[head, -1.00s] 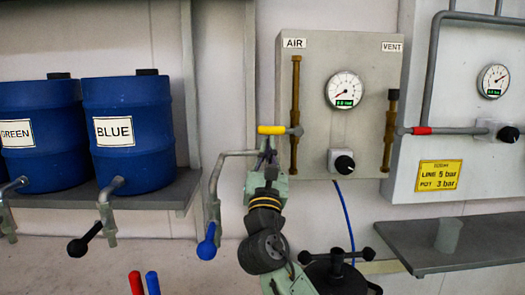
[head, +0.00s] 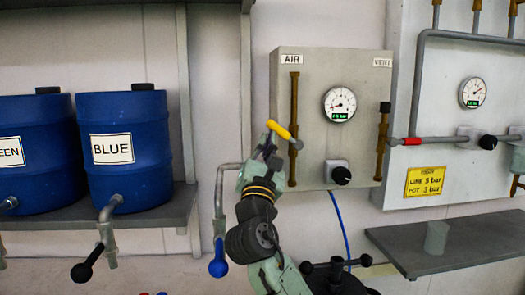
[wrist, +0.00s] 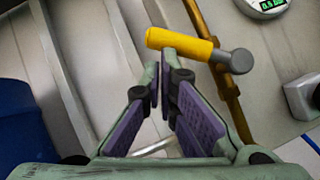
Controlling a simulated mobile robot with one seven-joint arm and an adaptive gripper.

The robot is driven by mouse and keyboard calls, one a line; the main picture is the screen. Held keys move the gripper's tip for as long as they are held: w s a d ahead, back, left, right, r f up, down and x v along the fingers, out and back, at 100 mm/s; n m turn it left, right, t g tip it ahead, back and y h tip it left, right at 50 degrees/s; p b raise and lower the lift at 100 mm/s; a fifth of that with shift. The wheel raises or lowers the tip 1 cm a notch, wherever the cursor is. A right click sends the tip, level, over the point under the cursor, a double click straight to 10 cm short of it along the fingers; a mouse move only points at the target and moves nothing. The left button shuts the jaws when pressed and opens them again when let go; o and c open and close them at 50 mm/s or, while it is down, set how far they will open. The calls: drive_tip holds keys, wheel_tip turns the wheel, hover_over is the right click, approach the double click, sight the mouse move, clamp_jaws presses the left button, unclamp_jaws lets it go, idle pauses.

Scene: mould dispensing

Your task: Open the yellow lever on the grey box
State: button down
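The grey box (head: 315,155) hangs on the wall, labelled AIR and VENT. The yellow lever (head: 280,130) sits at its left side on the brass AIR pipe (head: 294,110) and slants up to the left from its grey pivot. In the wrist view the lever (wrist: 180,43) lies just beyond my fingertips, its pivot at the right. My gripper (head: 265,145) is just below and left of the lever. In the wrist view my gripper (wrist: 160,72) has its fingertips almost together, with nothing visible between them. One tip overlaps the lever's underside; I cannot tell whether it touches.
A round gauge (head: 340,104) and a black knob (head: 341,175) are on the box. A bent pipe with a blue-handled tap (head: 219,262) stands left of my arm. The blue drum (head: 125,180) is on a shelf farther left. A grey shelf (head: 450,245) juts out at right.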

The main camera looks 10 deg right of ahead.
sight(275, 123)
drive_tip(key=shift+d+r+p, duration=0.2)
drive_tip(key=shift+d+r, duration=0.05)
drive_tip(key=shift+r, duration=0.6)
drive_tip(key=shift+d+r+p, duration=0.15)
drive_tip(key=shift+d+r, duration=0.05)
drive_tip(key=shift+r, duration=0.6)
drive_tip(key=shift+d+r, duration=0.5)
drive_tip(key=shift+r, duration=0.2)
drive_tip(key=shift+d+r, duration=0.5)
drive_tip(key=shift+d, duration=0.25)
drive_tip(key=shift+d+r, duration=0.1)
drive_tip(key=shift+w, duration=0.1)
